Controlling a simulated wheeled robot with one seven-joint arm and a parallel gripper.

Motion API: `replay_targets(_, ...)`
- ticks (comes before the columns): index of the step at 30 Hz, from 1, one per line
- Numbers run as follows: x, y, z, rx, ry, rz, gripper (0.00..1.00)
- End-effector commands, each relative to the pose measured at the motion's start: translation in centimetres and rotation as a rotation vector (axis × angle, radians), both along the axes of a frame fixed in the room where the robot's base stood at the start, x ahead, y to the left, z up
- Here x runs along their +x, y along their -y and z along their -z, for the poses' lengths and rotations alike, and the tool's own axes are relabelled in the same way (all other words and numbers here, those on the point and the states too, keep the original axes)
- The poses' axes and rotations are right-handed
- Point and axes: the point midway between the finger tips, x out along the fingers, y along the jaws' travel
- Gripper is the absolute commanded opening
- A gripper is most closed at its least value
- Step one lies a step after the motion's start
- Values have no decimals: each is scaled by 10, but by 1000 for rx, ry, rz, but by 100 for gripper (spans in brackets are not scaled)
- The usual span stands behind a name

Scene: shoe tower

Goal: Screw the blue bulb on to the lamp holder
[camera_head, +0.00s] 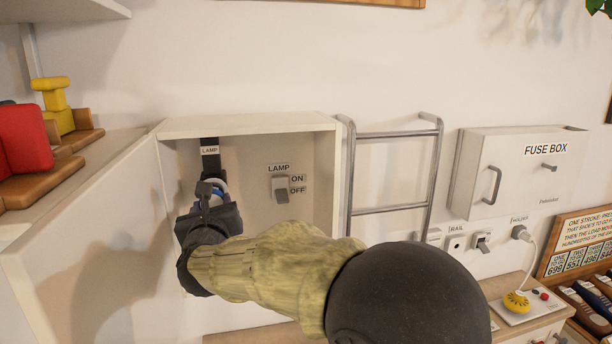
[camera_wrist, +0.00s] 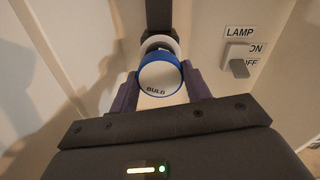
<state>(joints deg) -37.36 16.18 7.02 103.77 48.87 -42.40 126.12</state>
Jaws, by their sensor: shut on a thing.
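In the wrist view the blue bulb (camera_wrist: 160,80), with a white end face lettered "BULB" and a blue rim, sits between the two fingers of my gripper (camera_wrist: 160,92). My gripper is shut on it. The lamp holder (camera_wrist: 158,18) is a dark bracket on the cabinet's back wall, directly behind the bulb. A white ring shows between bulb and bracket; I cannot tell whether the thread is engaged. In the head view the lamp holder (camera_head: 210,160) hangs under a "LAMP" label, and my gripper (camera_head: 212,200) hides most of the bulb (camera_head: 217,194).
The open cabinet (camera_head: 240,125) surrounds my gripper, with its side wall close on the left. A lamp switch (camera_head: 282,188) marked ON and OFF is to the right. A metal rack (camera_head: 395,135) and the fuse box (camera_head: 515,170) are further right. Shoe-like blocks (camera_head: 50,130) stand at left.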

Motion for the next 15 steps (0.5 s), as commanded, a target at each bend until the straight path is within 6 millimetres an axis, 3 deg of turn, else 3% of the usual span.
replay_targets(15, 1, 1, -3, 64, -6, 3, 38)
